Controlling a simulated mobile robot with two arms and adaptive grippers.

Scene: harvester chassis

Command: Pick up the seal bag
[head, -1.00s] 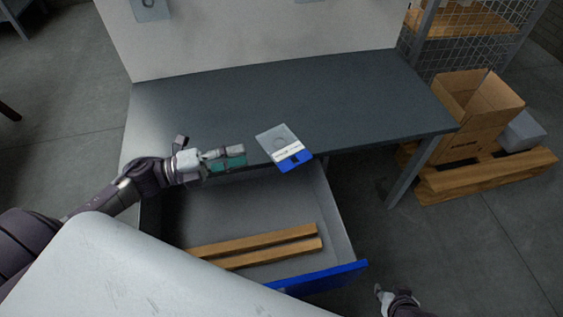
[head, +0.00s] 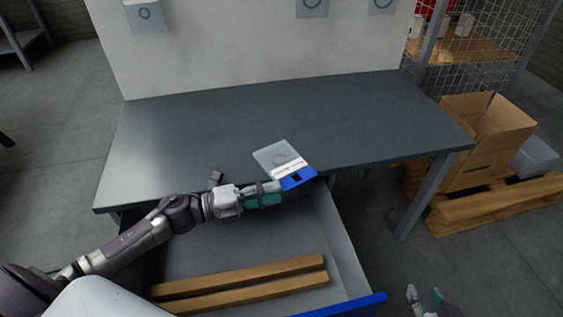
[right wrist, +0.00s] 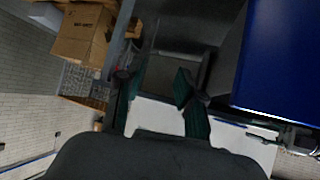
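The seal bag (head: 280,158) is a flat grey pouch with a white label strip and a blue end. It lies tilted at the front edge of the grey table, its blue end sticking out over the open drawer. My left gripper (head: 278,193) is at the bag's blue end, to its left, with its fingers apart, one above the other, and a teal pad showing. Whether the fingertips touch the bag I cannot tell. My right gripper (head: 426,297) is open and empty at the lower right, low beside the drawer; its spread fingers show in the right wrist view (right wrist: 158,95).
The open drawer (head: 345,250) below the table holds two wooden slats (head: 245,280). The grey table top (head: 190,130) is otherwise clear. A cardboard box (head: 480,140) stands on a wooden pallet (head: 490,212) at the right.

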